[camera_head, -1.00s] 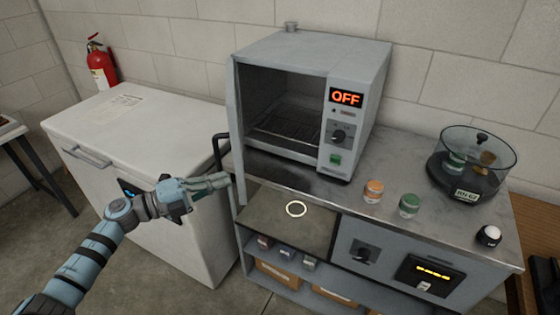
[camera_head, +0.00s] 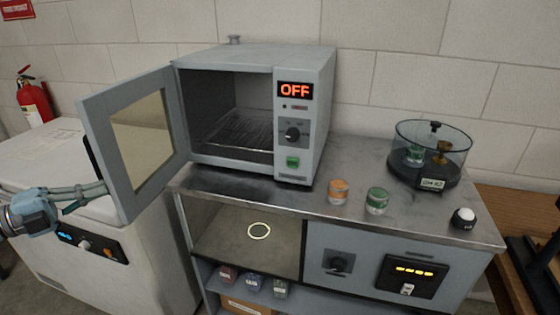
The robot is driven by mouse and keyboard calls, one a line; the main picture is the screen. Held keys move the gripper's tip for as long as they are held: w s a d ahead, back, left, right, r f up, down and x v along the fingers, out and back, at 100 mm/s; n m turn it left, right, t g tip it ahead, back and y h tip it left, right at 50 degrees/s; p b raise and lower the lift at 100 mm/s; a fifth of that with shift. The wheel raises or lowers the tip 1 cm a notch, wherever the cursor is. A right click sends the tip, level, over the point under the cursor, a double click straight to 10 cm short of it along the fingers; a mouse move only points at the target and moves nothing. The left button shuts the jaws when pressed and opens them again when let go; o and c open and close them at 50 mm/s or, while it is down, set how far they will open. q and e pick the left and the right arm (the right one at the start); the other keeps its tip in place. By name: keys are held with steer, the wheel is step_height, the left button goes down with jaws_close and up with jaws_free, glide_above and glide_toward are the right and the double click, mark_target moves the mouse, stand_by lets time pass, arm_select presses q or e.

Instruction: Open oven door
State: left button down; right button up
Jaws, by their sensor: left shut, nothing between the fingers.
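The grey oven (camera_head: 309,118) stands on the worktop, its display reading OFF. Its door (camera_head: 98,130) is hinged on the left and stands wide open, swung out to the left, with its framed window showing. The rack (camera_head: 238,128) inside is in plain view and looks empty. A dark bar, seemingly the door handle (camera_head: 92,158), shows at the door's outer side, mostly hidden. My left gripper (camera_head: 98,192) is shut and empty at the outer side of the door, close to its lower free edge; I cannot tell whether it touches. My right gripper is not in view.
A white chest unit (camera_head: 150,265) stands left, below the door. On the worktop (camera_head: 350,160) are an orange-lidded jar (camera_head: 338,192), a green-lidded jar (camera_head: 377,201), a clear round container (camera_head: 405,178) and a white-topped button (camera_head: 464,217). A fire extinguisher (camera_head: 33,100) is at far left.

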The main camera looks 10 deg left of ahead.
arm_select(q)
steer(key=shift+a+r, duration=0.1)
steer(key=shift+a, duration=0.15)
stand_by(0.3)
steer(key=v, duration=1.2)
steer(key=shift+w, duration=0.15)
